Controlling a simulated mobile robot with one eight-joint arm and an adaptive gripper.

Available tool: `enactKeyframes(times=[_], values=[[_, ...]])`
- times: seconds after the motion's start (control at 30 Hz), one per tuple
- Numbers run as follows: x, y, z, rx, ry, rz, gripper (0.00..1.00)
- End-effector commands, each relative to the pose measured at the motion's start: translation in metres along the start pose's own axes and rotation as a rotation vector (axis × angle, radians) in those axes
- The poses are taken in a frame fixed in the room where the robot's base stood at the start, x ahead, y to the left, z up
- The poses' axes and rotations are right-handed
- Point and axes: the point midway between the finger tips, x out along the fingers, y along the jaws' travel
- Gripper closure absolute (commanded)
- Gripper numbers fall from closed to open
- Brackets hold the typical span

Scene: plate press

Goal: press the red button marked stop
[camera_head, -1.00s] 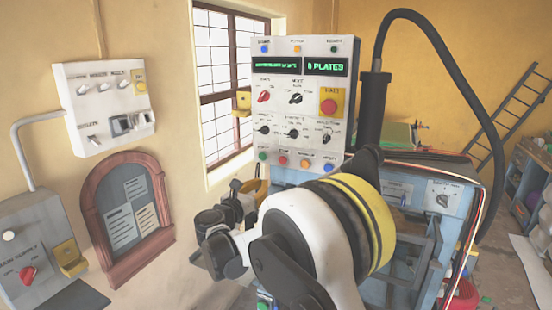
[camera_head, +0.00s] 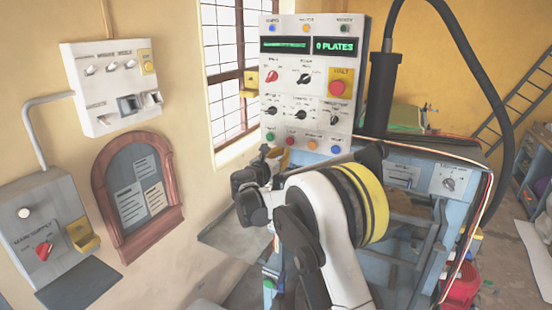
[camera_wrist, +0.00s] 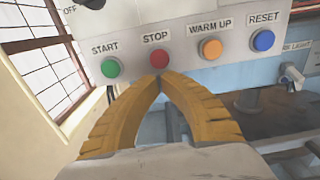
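The red stop button (camera_wrist: 159,58) is on the white control panel, under the label STOP, near the top middle of the wrist view. It also shows small in the bottom row of the panel in the head view (camera_head: 290,141). My gripper (camera_wrist: 160,76) has two yellow fingers whose tips meet just below the button in the wrist view. It holds nothing. I cannot tell whether the tips touch the button. In the head view my wrist partly hides the gripper.
A green start button (camera_wrist: 111,68) sits left of stop; an orange warm up button (camera_wrist: 210,48) and a blue reset button (camera_wrist: 263,40) sit right. A larger red button marked HALT (camera_head: 340,88) is higher on the panel (camera_head: 325,60). A grey tray (camera_head: 235,240) juts out below.

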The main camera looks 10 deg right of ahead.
Motion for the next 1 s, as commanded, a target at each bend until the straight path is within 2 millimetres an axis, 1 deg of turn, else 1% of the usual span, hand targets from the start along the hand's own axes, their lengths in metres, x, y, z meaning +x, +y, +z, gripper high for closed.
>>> enactKeyframes(times=[0.03, 0.1, 0.23, 0.37, 0.63, 0.7, 0.83, 1.0], values=[[0.008, 0.000, 0.000, 0.000, 0.000, -0.002, 1.00], [0.017, 0.000, 0.000, 0.000, 0.000, -0.001, 1.00], [0.027, 0.000, 0.000, 0.000, 0.000, 0.000, 1.00], [0.030, 0.000, 0.000, 0.000, 0.000, 0.000, 1.00], [0.030, 0.000, 0.000, 0.000, 0.000, 0.000, 1.00], [0.034, 0.000, -0.001, 0.000, 0.000, -0.001, 1.00], [0.047, 0.000, -0.002, 0.000, 0.000, -0.001, 1.00], [0.049, 0.000, 0.000, 0.000, 0.000, -0.001, 1.00]])
